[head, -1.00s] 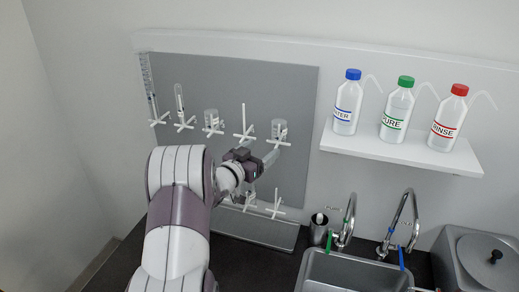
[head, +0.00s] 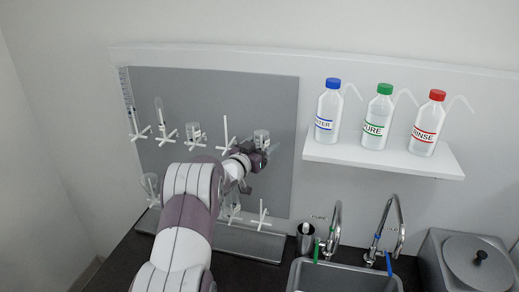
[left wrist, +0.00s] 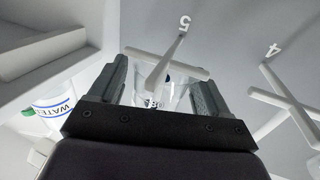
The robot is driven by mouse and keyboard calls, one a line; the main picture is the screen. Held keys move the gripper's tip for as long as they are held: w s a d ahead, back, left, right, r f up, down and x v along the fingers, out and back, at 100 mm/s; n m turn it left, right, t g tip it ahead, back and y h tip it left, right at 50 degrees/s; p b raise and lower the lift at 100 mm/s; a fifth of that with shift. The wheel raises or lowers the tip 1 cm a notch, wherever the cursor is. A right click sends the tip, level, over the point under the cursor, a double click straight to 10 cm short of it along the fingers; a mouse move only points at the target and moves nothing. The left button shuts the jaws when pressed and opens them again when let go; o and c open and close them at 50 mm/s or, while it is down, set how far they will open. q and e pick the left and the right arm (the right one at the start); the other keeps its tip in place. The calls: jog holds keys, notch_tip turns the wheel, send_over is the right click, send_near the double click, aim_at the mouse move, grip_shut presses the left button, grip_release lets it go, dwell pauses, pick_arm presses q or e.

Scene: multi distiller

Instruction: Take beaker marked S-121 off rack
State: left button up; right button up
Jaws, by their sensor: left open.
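A clear beaker (head: 262,138) hangs on the upper right peg of the grey rack board (head: 225,90). In the left wrist view the beaker (left wrist: 176,97) is partly hidden behind the white cross-shaped peg (left wrist: 160,66) under the number 5. A few dark marks show on the beaker, but I cannot read its label. My left gripper (head: 264,155) is right at this beaker in the head view. In the left wrist view my left gripper (left wrist: 160,88) is open, with one finger on each side of the beaker. My right gripper is not in view.
Other glassware, including a small beaker (head: 193,131), hangs on pegs to the left. Another peg (left wrist: 287,98) stands beside number 4. A shelf (head: 380,156) with WATER, PURE and RINSE bottles is to the right, above the sink (head: 345,279) and taps.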

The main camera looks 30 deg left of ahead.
aim_at(262, 132)
pick_arm(q)
jog(key=c, duration=0.9)
notch_tip(262, 132, up, 13)
jog(key=p, duration=0.9)
jog(key=shift+r, duration=0.15)
jog(key=shift+s, duration=0.15)
jog(key=s, duration=1)
jog(key=s+a, duration=0.1)
jog(key=s, duration=1.8)
jog(key=shift+s+a, duration=0.15)
jog(key=shift+s, duration=0.25)
